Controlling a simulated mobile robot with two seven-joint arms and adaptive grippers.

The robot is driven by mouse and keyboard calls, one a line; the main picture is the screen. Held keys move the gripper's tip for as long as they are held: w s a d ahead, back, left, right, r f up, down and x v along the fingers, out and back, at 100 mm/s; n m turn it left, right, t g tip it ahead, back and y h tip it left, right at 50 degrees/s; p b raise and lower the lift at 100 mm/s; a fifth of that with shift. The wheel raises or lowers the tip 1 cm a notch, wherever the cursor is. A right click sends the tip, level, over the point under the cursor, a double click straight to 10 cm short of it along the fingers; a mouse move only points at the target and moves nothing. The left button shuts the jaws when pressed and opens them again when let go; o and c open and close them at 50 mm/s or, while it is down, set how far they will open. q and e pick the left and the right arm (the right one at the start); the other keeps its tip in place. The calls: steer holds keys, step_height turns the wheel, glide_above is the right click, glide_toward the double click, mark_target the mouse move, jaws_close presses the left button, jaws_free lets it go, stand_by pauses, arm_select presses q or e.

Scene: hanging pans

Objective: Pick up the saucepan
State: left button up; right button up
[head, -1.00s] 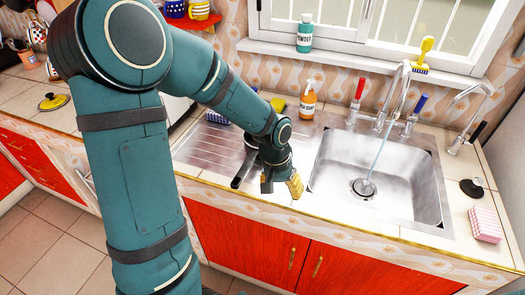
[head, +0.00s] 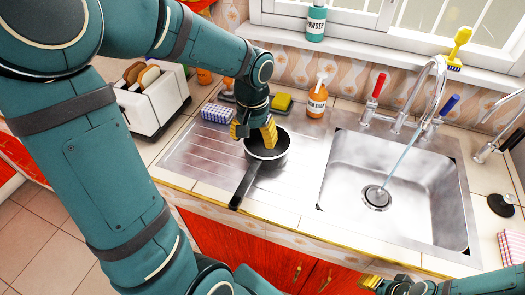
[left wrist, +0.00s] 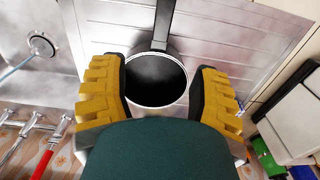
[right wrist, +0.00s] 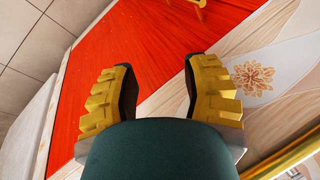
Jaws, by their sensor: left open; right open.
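The black saucepan (head: 268,158) sits on the ridged steel drainboard left of the sink, its dark handle pointing toward the front counter edge. My left gripper (head: 254,132) is open just above the pan's rear part. In the left wrist view the round saucepan (left wrist: 155,85) lies between the two spread yellow fingers, with its handle running away at the top. Whether the fingers touch the rim I cannot tell. My right gripper (right wrist: 158,85) is open and empty, low in front of the red cabinet doors.
The sink (head: 385,195) with running water is to the right. A white toaster (head: 152,100) is to the left. The drainboard front is mostly clear.

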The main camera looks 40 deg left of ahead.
mark_target(254, 166)
arm_select(q)
step_height(254, 166, down, 8)
steer(key=shift+r+b, duration=0.2)
steer(key=shift+b, duration=0.6)
step_height(254, 166, down, 5)
steer(key=shift+a+f+b, duration=0.1)
steer(key=shift+b, duration=0.7)
steer(key=shift+c, duration=0.4)
jaws_close()
